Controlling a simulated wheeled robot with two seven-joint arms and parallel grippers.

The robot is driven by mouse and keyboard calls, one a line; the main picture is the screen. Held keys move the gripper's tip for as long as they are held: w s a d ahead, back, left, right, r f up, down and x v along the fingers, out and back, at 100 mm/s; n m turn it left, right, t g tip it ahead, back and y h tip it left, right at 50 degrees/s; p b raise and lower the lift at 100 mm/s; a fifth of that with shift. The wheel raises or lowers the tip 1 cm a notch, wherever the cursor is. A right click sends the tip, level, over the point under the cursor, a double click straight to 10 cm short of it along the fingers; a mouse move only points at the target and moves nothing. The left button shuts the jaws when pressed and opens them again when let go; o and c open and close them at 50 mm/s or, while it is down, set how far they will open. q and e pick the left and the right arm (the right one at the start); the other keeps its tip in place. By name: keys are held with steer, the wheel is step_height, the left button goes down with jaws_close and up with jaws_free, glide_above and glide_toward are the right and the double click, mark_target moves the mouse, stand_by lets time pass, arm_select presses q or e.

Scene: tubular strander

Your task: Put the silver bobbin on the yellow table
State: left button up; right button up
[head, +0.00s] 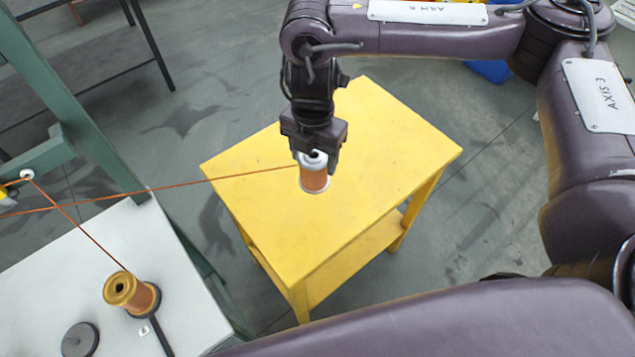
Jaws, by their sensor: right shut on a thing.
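The silver bobbin (314,178), wound with copper-coloured wire, is upright at the middle of the yellow table (258,215). My right gripper (316,160) comes down from above and is shut on the bobbin's silver top. The bobbin's lower flange shows against the table top; I cannot tell whether it touches or hangs just above it. A copper wire (200,182) runs from the bobbin to the left. My left gripper is not in view.
A gold bobbin (130,293) stands on a light grey surface (60,255) at lower left, beside a dark disc (80,340). A green frame (50,85) with a wire guide (27,174) rises at left. The yellow table top is otherwise clear.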

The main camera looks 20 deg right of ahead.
steer(key=shift+w+d+f+b, duration=0.1)
steer(key=shift+f+b, duration=0.7)
steer(key=shift+f, duration=4.9)
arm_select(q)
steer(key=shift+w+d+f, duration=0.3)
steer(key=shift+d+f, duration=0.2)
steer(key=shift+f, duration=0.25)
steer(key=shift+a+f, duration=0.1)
arm_select(e)
steer(key=shift+f, duration=0.1)
steer(key=o, duration=1.6)
steer(key=shift+c, duration=0.2)
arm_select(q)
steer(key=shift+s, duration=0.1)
arm_select(e)
steer(key=shift+r, duration=0.3)
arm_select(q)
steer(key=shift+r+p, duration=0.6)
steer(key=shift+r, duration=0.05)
arm_select(e)
step_height(320, 180, up, 12)
steer(key=shift+f, duration=0.2)
